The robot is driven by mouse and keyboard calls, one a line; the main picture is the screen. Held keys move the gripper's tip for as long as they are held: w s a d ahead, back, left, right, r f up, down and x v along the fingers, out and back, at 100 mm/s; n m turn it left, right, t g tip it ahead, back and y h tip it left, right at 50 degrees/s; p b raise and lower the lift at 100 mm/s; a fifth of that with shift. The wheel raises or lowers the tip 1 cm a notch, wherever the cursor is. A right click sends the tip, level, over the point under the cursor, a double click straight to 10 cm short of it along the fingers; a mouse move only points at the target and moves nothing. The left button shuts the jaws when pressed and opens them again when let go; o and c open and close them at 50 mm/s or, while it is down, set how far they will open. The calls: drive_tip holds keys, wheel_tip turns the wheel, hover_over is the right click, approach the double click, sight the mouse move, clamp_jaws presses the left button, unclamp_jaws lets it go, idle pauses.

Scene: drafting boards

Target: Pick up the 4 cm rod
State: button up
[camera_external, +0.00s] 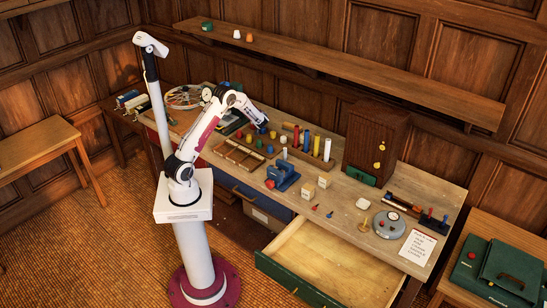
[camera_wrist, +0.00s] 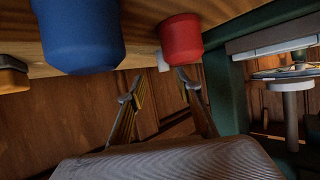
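Upright coloured rods of rising height stand in a wooden rack near the middle of the bench in the external view, among them a red rod (camera_external: 296,135), a blue rod (camera_external: 306,141), a yellow rod (camera_external: 317,144) and a white rod (camera_external: 327,149). I cannot tell which is 4 cm long. My gripper (camera_external: 262,122) is to the left of these rods, low over small coloured pieces. In the wrist view my gripper (camera_wrist: 155,88) has its fingers apart with nothing between them. A blue piece (camera_wrist: 82,38) and a red piece (camera_wrist: 180,40) are close beyond the fingertips.
A blue vise (camera_external: 283,175) stands in front of the rods. A wooden cabinet (camera_external: 370,140) stands behind, to their right. A wooden tray (camera_external: 240,158) lies left of the vise. A round grey device (camera_external: 389,225) is at the right. The drawer (camera_external: 330,262) is open.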

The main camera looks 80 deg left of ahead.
drive_tip(key=shift+a+f, duration=0.1)
drive_tip(key=shift+a, duration=0.2)
drive_tip(key=shift+a, duration=0.1)
drive_tip(key=shift+s+a+f, duration=0.25)
drive_tip(key=shift+a+f, duration=0.05)
drive_tip(key=shift+a, duration=0.4)
drive_tip(key=shift+s+a+f, duration=0.2)
drive_tip(key=shift+a+f, duration=0.1)
drive_tip(key=shift+a, duration=0.4)
drive_tip(key=shift+x, duration=1)
clamp_jaws()
